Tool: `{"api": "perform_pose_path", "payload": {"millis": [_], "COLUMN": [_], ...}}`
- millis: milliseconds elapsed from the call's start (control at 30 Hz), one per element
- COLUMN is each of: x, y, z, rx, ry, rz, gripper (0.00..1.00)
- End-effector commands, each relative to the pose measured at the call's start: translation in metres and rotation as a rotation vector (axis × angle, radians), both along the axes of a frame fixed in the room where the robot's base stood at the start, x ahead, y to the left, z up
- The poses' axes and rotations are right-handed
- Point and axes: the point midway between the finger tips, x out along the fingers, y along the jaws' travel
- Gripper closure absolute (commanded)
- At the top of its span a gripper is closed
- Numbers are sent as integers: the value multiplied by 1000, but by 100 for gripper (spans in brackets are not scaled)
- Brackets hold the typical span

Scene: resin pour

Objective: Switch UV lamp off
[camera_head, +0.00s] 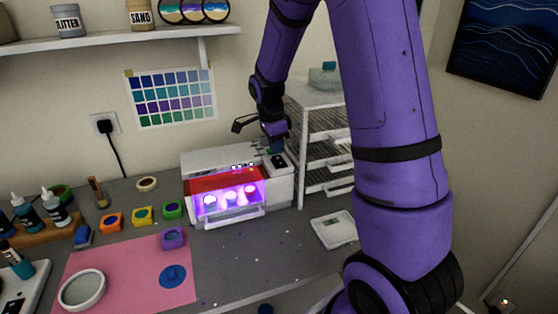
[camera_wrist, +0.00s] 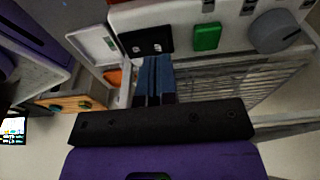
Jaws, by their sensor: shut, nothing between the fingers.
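The UV lamp (camera_head: 222,160) is a white box with a red front cover on the grey bench. It glows violet inside, over several small round pieces. My gripper (camera_head: 275,148) is over the lamp's right end, by a dark panel there. In the wrist view my gripper's blue fingers (camera_wrist: 154,62) are closed together and empty. Their tips are close to a black plate (camera_wrist: 145,42) with small white marks; I cannot tell whether they touch it. A green button (camera_wrist: 207,37) and a grey knob (camera_wrist: 274,32) sit to the right of the plate.
A white wire drying rack (camera_head: 303,165) stands just right of the lamp. A small scale (camera_head: 335,230) lies in front of the rack. A pink mat (camera_head: 120,275) and small coloured moulds lie to the left. A shelf (camera_head: 110,40) with jars is above.

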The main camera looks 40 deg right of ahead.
Motion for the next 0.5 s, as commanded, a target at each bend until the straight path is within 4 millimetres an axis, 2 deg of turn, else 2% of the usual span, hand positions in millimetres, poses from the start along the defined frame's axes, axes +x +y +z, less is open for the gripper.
{"api": "perform_pose_path", "payload": {"millis": [500], "x": [0], "y": [0], "z": [-7], "rx": [0], "ry": [0], "rz": [0], "gripper": [100]}}
